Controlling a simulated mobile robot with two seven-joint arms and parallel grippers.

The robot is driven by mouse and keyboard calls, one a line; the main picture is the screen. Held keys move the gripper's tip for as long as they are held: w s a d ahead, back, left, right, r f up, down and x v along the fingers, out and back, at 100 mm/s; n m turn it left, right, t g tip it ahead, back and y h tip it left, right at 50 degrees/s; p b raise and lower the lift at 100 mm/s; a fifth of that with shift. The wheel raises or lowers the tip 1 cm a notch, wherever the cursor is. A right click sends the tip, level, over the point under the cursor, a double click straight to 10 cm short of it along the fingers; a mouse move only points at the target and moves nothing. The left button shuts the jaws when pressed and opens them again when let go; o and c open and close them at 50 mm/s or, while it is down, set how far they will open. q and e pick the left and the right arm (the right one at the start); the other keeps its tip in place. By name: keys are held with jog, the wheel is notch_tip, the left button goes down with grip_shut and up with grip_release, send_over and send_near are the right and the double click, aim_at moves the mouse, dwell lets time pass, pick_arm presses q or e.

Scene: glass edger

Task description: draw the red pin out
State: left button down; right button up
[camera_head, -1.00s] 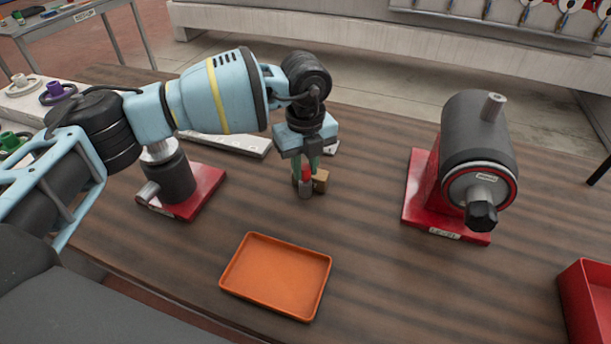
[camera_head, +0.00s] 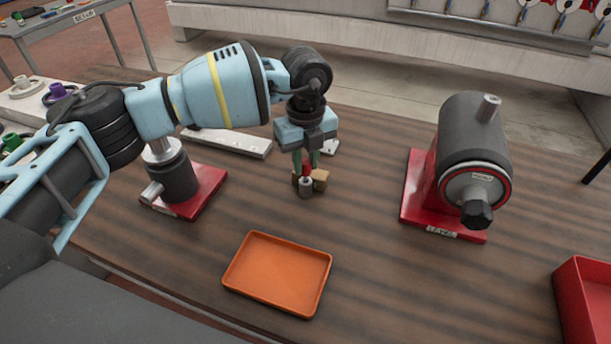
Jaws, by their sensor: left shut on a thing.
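The red pin (camera_head: 306,170) stands upright at the middle back of the table, at a small grey fitting (camera_head: 306,187) with tan blocks (camera_head: 320,179) beside it. My left gripper (camera_head: 306,163) points down over it from above and is shut on the red pin. The fingers hide part of the pin, and I cannot tell how deep its lower end sits. My right gripper is not in view.
An orange tray (camera_head: 232,283) lies in front. A grey cylinder machine on a red base (camera_head: 417,205) stands right, a smaller grey post on a red plate (camera_head: 206,190) left. A red bin (camera_head: 570,287) is at the right edge. The table between is clear.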

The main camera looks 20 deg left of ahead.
pick_arm(q)
jog(key=shift+r+p, duration=0.3)
jog(key=shift+r, duration=0.6)
jog(key=shift+r+p, duration=0.35)
jog(key=shift+r, duration=0.85)
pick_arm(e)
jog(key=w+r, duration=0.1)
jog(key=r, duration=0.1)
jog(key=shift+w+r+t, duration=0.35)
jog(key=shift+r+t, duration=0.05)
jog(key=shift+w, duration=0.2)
